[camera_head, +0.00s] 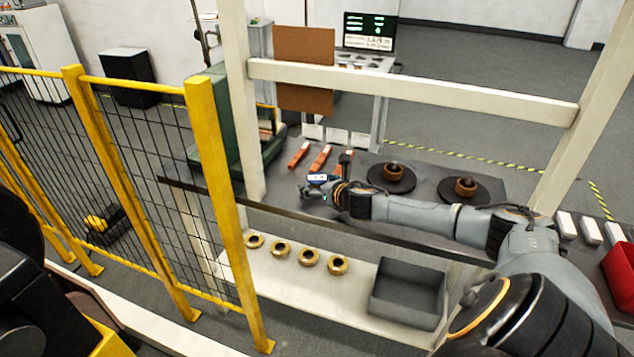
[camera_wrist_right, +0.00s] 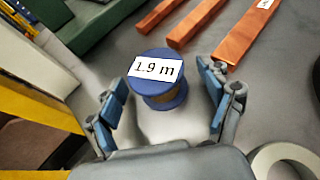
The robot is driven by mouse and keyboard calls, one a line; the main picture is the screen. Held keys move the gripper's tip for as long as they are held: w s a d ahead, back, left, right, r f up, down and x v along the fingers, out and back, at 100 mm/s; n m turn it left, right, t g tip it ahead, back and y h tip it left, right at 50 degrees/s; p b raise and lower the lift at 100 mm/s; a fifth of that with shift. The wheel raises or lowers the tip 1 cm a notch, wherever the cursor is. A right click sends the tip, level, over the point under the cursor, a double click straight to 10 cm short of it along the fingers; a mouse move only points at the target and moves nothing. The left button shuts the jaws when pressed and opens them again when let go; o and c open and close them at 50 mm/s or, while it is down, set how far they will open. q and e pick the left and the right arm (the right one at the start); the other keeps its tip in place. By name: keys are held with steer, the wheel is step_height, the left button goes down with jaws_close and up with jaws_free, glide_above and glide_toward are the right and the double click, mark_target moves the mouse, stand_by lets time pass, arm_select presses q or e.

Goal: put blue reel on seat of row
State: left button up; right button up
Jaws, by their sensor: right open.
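The blue reel (camera_wrist_right: 160,98) has a white label reading "1.9 m" on its top. It stands upright on the grey bench top, between and slightly beyond my right gripper's spread fingers in the right wrist view. In the head view the reel (camera_head: 318,178) is small and partly hidden by the gripper. My right gripper (camera_head: 322,190) is open, low over the bench. Two dark discs (camera_head: 392,189) (camera_head: 484,194) carry copper-brown rolls to the right. I cannot tell which place is the row's seat. My left gripper is not in view.
Orange bars (camera_head: 320,158) lie behind the reel, with white cards (camera_head: 336,136) beyond. A pale beam (camera_head: 420,95) and posts frame the bench. Several brass rings (camera_head: 308,257) and a grey tray (camera_head: 408,290) sit on a lower shelf. A yellow fence (camera_head: 215,170) stands left.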

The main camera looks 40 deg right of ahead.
steer(key=shift+w+f, duration=0.15)
steer(key=shift+w, duration=0.25)
steer(key=shift+s, duration=0.1)
steer(key=c, duration=1.3)
